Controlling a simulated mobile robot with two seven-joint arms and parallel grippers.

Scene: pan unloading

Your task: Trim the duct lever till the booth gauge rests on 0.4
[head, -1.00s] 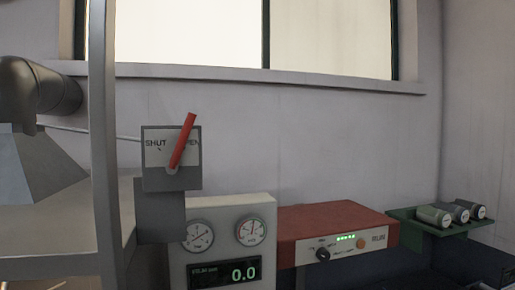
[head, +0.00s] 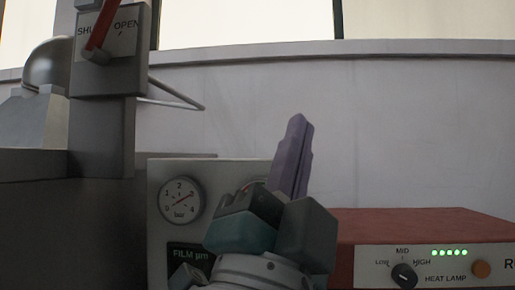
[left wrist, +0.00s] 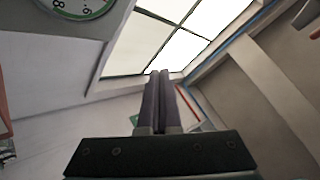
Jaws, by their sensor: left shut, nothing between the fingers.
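The red duct lever (head: 101,27) is at the upper left of the head view, on a plate (head: 108,45) marked SHUT and OPEN. It leans right, and its top end is cut off. My left gripper (head: 298,122) is shut and empty, pointing up in front of the gauge box (head: 160,238), well right of and below the lever. It hides most of the right-hand dial, so its needle cannot be read. In the left wrist view the closed fingers (left wrist: 158,78) touch nothing; part of a green-marked dial (left wrist: 75,5) shows at the top left, its needle unclear.
A bar dial (head: 181,200) and a partly hidden FILM display (head: 190,252) are on the box's face. A red-topped heat lamp unit (head: 430,228) stands to the right. A metal rod (head: 172,92) sticks out beside the lever post. The wall above the gripper is clear.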

